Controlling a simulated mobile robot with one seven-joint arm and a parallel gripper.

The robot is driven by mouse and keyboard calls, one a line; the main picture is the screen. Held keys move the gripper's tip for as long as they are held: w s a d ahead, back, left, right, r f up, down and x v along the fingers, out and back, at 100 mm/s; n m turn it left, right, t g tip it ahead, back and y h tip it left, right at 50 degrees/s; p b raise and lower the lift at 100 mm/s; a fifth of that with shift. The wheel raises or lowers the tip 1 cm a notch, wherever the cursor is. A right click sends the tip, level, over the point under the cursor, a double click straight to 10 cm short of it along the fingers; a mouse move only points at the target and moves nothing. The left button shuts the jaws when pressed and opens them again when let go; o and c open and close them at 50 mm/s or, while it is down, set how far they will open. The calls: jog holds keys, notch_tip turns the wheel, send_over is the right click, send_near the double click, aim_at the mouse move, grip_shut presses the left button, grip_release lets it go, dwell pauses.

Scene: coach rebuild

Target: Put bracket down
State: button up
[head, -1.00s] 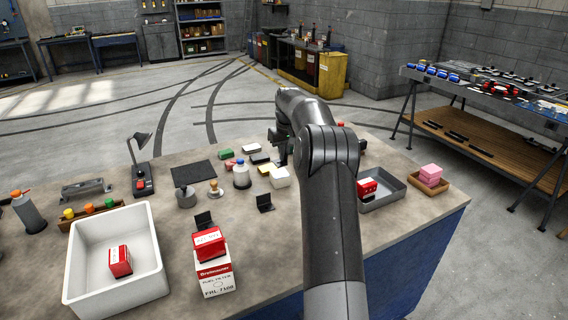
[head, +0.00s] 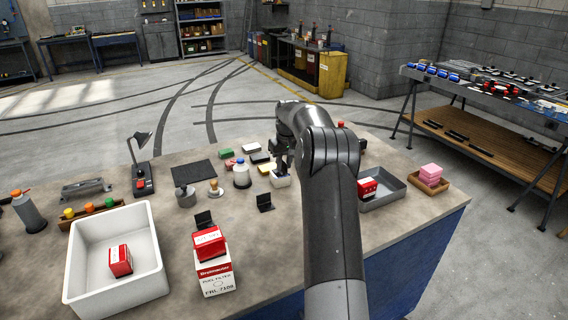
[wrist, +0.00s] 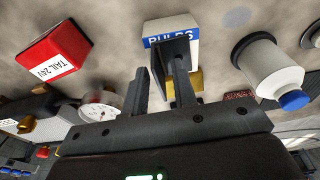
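In the head view my gripper (head: 281,166) is low over a small white box (head: 280,181). A grey metal bracket (head: 86,189) with raised ends lies on the bench at the far left, well away from my gripper.
A white bottle with a blue cap (head: 242,174) stands just left of my gripper. A red "TAIL" box (wrist: 55,54) is near it. A white bin (head: 145,285) holds a red box. A grey tray (head: 392,197) is right of my arm. Small black stands occupy the bench (head: 330,137) middle.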

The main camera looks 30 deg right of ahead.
notch_tip(320, 180, up, 12)
jog(key=s, duration=0.2)
jog(key=s+a+r+t+h, duration=0.1)
jog(key=s+a+r, duration=0.5)
jog(key=s+a, duration=0.3)
jog(key=s+a+r+t, duration=0.1)
jog(key=s+a+r, duration=0.4)
jog(key=s+a, duration=0.4)
jog(key=s+a+f, duration=0.3)
jog(key=s, duration=0.5)
jog(key=s+a+f+t, duration=0.1)
jog(key=s+a+f, duration=0.2)
jog(key=s, duration=0.6)
jog(key=s+a+f+y, duration=0.1)
jog(key=s+a+f, duration=0.1)
jog(key=s, duration=0.7)
jog(key=shift+a+f+t, duration=0.4)
jog(key=shift+f, duration=0.25)
